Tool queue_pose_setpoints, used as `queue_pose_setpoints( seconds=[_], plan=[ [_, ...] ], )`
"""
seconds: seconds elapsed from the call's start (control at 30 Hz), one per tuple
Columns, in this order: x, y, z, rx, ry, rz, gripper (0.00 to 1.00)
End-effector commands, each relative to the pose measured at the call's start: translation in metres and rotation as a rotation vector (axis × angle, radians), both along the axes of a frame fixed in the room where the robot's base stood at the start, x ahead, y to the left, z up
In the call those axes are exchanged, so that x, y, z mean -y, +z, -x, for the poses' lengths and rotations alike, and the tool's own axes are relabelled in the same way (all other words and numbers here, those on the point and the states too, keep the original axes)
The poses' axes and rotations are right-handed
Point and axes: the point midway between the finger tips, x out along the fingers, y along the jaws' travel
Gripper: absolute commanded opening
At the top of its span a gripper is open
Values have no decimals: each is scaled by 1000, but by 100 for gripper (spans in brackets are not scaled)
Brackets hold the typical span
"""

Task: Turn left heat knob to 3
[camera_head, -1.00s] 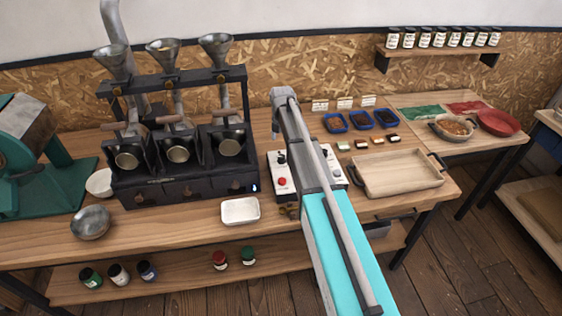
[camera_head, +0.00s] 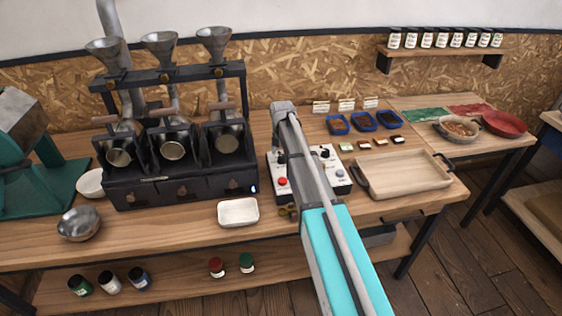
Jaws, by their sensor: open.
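A white control box (camera_head: 341,181) stands on the bench, partly hidden behind my arm. It has a dark knob on its left part (camera_head: 281,157) close beside my arm, another dark knob (camera_head: 324,153) on its right part, and a red button (camera_head: 282,181). I cannot read the knob markings or settings. My arm reaches over the middle of the box, its grey end past the back of the box. My gripper's fingers are hidden behind the arm, so I cannot see them or any contact with a knob.
A black three-funnel roaster (camera_head: 150,190) stands left of the box. A white dish (camera_head: 238,211) sits in front, between them. A wooden tray (camera_head: 405,186) lies to the right, with blue bins (camera_head: 362,121) behind. A metal bowl (camera_head: 78,225) is at the left front.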

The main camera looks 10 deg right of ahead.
Motion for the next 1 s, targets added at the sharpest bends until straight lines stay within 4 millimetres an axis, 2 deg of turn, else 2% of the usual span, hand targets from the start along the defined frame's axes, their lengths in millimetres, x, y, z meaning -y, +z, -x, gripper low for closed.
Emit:
queue_pose_setpoints(
  seconds=[0.03, 0.2, 0.63, 0.67, 1.0],
  plan=[
    [0, -6, 0, 0, 0, 0, 86],
    [0, -11, 0, 0, 0, 0, 86],
    [0, -12, 0, 0, -1, 0, 86],
    [0, -13, 0, 0, -1, 0, 82],
    [1, -12, 0, 0, -1, 0, 19]
  ],
)
